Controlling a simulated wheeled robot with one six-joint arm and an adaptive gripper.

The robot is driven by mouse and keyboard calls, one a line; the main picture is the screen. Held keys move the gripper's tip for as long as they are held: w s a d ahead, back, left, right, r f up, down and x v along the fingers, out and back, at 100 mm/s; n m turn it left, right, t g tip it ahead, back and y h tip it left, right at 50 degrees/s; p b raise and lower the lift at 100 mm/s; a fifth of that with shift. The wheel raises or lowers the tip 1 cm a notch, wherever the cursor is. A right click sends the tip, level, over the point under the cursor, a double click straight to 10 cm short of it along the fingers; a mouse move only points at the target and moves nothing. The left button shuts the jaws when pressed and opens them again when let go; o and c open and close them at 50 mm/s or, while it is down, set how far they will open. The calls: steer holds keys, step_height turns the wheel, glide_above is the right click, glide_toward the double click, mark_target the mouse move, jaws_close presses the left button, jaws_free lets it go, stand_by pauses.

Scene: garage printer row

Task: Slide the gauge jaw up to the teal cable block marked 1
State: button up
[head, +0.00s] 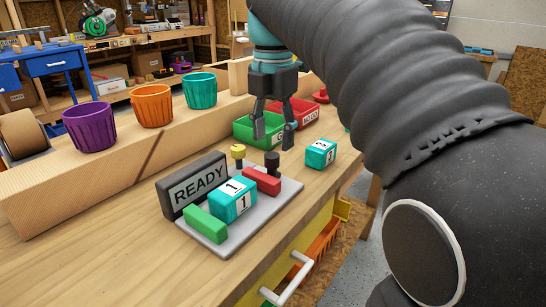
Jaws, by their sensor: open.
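The gauge is a grey plate (278,208) on the bench with a dark panel reading READY (198,185). The teal cable block marked 1 (232,200) sits on the plate between a green block (205,224) at the near end and a red block (262,181) at the far end. A black knob (272,160) stands at the red block, which looks like the gauge jaw. I cannot tell whether red and teal touch. My gripper (274,133) is open and empty, pointing down above and beyond the black knob.
Another teal block (321,153) stands right of the gauge. A yellow knob (238,152) rises behind the plate. A green bin (258,130) and a red bin (304,112) lie beyond. Purple (90,127), orange (152,106) and teal (200,91) cups stand on a wooden ledge at left.

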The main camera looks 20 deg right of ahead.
mark_target(273, 154)
step_height(273, 154, down, 4)
steer(key=shift+r+b, duration=0.1)
steer(key=shift+b, duration=0.5)
steer(key=shift+f+b, duration=0.9)
jaws_close()
steer(key=shift+s+a, duration=0.6)
steer(key=shift+a, duration=0.25)
steer(key=shift+s+a, duration=0.6)
steer(key=shift+a, duration=0.25)
steer(key=shift+o, duration=2)
jaws_free()
